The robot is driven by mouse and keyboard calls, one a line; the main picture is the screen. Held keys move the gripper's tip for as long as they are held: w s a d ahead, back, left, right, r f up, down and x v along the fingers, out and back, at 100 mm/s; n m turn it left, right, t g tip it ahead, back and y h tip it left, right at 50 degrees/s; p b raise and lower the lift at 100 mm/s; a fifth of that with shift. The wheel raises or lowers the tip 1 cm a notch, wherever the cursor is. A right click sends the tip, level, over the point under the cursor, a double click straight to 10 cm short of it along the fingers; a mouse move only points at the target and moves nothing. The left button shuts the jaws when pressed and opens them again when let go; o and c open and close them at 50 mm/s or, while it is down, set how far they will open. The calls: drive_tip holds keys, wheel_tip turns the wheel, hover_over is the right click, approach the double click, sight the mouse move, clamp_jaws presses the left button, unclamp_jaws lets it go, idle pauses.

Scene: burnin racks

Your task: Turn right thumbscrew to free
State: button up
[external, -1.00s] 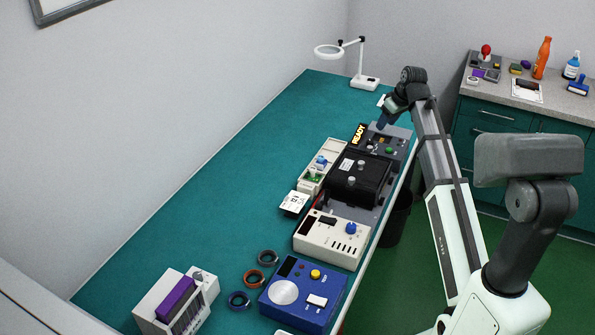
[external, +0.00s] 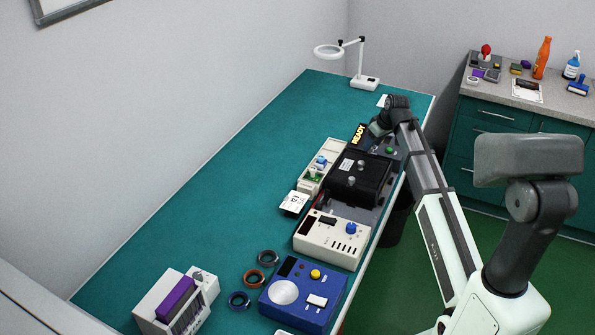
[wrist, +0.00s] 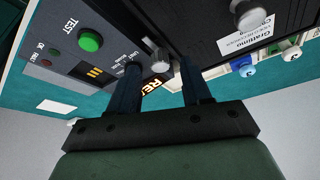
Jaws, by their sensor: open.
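The black unit (external: 340,190) sits in the grey rack on the bench, with silver thumbscrews on its top. One silver thumbscrew (wrist: 160,62) shows in the wrist view at the unit's edge beside the test panel, and another (wrist: 248,14) is farther up and right. My gripper (wrist: 157,78) is open, its two dark fingers on either side of the nearer thumbscrew; contact cannot be told. In the external view my gripper (external: 374,144) is at the far end of the unit, where the arm hides its tips.
A test panel with a green button (wrist: 90,40) is beside the fingers. A lit READY sign (external: 359,134) stands close behind. A cream tray (external: 309,185) lies alongside the unit and a cream instrument (external: 318,243) in front.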

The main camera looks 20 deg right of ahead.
drive_tip(key=shift+w+a+f, duration=0.1)
drive_tip(key=shift+w+f, duration=0.15)
drive_tip(key=shift+f, duration=0.4)
clamp_jaws()
